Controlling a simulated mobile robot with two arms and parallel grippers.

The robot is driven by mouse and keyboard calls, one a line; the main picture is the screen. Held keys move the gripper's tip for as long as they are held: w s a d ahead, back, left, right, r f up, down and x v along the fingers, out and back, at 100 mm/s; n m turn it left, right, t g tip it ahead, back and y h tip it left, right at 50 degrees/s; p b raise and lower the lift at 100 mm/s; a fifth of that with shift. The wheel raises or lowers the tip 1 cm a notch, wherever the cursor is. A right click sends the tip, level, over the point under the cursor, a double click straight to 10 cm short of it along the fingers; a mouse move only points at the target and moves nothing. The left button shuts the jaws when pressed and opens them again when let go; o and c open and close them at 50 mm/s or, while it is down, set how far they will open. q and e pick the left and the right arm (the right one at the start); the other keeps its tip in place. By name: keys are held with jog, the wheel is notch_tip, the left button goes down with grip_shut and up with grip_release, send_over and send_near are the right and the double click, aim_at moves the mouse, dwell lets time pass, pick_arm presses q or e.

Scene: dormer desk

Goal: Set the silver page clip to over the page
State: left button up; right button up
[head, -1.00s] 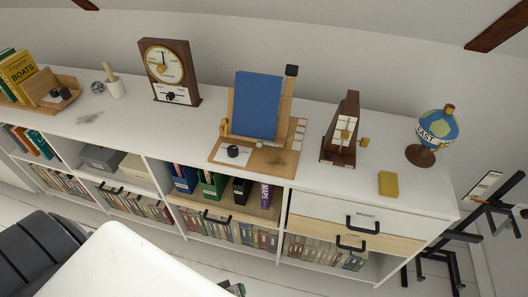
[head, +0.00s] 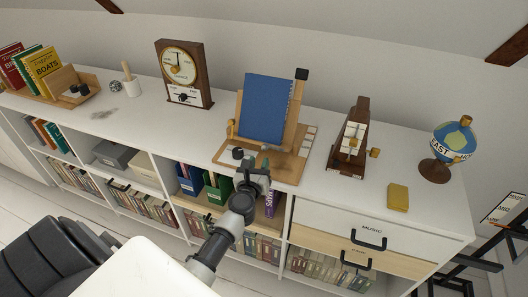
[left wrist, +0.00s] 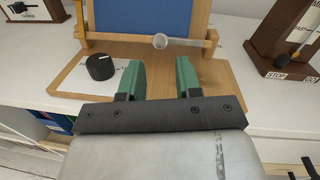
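A blue book (head: 264,107) leans upright on a wooden book stand (head: 221,152) on the long white cabinet; its lower part shows in the left wrist view (left wrist: 140,16). The silver page clip seems to be the arm with a round grey end (left wrist: 160,41) at the stand's ledge, below the book's lower edge; it is very small in the head view. My left gripper (left wrist: 160,80) has its green fingers apart with nothing between them. It is over the stand's front base, in front of the clip. In the head view my left gripper (head: 253,168) covers part of the base.
A black knob (left wrist: 100,67) stands on the base left of my fingers. A metronome-like wooden box (head: 348,145) with a brass knob is right of the stand. Further right are a yellow block (head: 398,197) and a globe (head: 453,143). A clock (head: 183,73) stands left.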

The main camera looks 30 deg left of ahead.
aim_at(264, 150)
pick_arm(q)
jog(key=x, duration=0.4)
jog(key=shift+w+a+f+b, duration=0.1)
jog(key=shift+w+b, duration=0.2)
jog(key=shift+w, duration=0.05)
jog(key=shift+w+a, duration=0.25)
jog(key=shift+w, duration=0.4)
jog(key=shift+c, duration=0.5)
grip_shut()
